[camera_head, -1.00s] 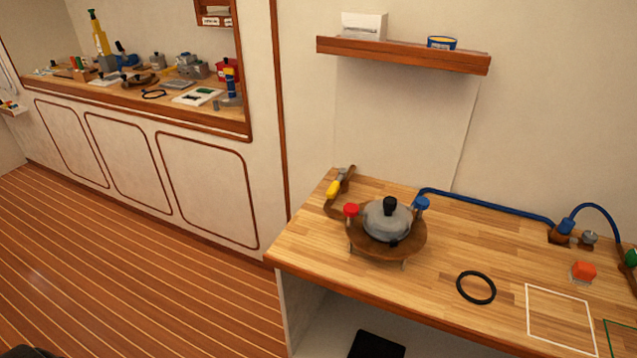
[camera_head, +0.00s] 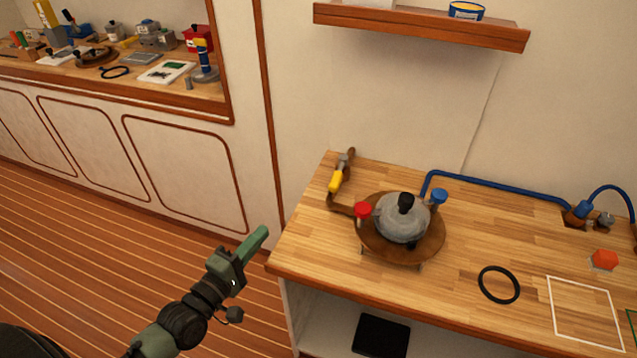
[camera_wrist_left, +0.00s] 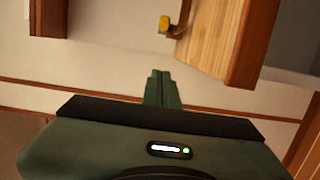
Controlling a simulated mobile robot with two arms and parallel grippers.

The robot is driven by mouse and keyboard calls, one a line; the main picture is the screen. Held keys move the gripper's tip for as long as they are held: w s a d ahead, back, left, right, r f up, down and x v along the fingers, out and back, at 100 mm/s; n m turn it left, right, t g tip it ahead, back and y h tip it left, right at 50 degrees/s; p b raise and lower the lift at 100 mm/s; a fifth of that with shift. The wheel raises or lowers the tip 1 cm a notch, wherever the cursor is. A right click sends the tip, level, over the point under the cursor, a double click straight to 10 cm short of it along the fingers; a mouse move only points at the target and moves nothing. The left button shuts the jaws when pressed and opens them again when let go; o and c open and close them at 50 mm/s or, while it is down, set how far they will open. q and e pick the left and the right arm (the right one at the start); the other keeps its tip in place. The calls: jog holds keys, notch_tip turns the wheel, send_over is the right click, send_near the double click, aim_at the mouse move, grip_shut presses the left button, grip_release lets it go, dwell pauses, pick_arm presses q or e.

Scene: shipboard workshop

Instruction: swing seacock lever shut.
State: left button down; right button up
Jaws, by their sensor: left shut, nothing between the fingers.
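The seacock's yellow-handled lever (camera_head: 336,181) is at the back left of the wooden workbench (camera_head: 300,243), on a dark pipe beside the bench's left edge. Its yellow end also shows at the top of the left wrist view (camera_wrist_left: 164,24). My left gripper (camera_head: 257,240) is green, shut and empty. It is off the bench's front left corner, apart from the lever. In the left wrist view its closed fingers (camera_wrist_left: 161,87) point toward the bench edge. My right gripper is out of view.
A grey pump body (camera_head: 398,220) with red and blue fittings sits on a round wooden base right of the lever. A black ring (camera_head: 499,285) lies on the bench. A shelf (camera_head: 430,28) hangs above. Open floor is to the left.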

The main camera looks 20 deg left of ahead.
pick_arm(q)
jog(key=b, duration=0.8)
send_near(339, 173)
jog(key=w+a, duration=0.1)
jog(key=w+a+f, duration=0.1)
jog(key=w+a, duration=0.3)
jog(key=shift+w+a+f, duration=0.15)
jog(key=shift+f, duration=0.25)
jog(key=d+p, duration=0.1)
jog(key=d, duration=0.2)
jog(key=shift+d+r+p, duration=0.15)
jog(key=shift+r+p, duration=0.05)
jog(key=shift+p, duration=0.2)
jog(key=shift+d, duration=0.25)
jog(key=shift+d, duration=0.1)
